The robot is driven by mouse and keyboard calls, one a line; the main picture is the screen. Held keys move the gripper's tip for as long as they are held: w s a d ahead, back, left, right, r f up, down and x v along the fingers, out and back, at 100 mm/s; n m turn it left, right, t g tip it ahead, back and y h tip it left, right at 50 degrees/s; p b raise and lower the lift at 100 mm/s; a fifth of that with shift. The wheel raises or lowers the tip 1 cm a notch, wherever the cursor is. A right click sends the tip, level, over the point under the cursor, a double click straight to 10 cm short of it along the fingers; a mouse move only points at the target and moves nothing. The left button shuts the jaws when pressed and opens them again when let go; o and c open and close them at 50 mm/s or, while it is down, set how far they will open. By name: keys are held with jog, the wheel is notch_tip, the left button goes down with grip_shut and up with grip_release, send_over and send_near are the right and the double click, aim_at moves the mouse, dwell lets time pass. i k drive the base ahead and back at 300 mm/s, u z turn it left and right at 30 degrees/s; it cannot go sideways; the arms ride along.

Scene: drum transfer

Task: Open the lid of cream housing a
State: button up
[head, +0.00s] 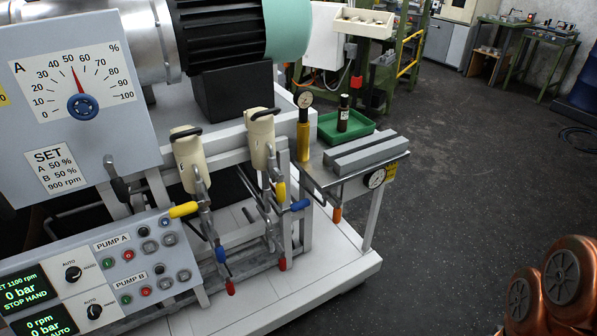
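Two cream housings stand side by side on the pump rig, a left one (191,163) and a right one (262,143). Each is an upright cylinder with a dark bar handle on its cream top, and both tops look shut. I cannot read a letter that tells which is housing a. Below them are pipes and valves with yellow (184,210), blue and red handles. My gripper is not in view.
A grey panel with a dial (82,106) and a pump control panel (135,258) stand at the left, close to the left housing. The right floor is mostly clear.

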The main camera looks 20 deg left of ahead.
aim_at(260, 121)
jog(key=z, duration=0.55)
jog(key=i, duration=1.4)
jog(key=u, duration=2.1)
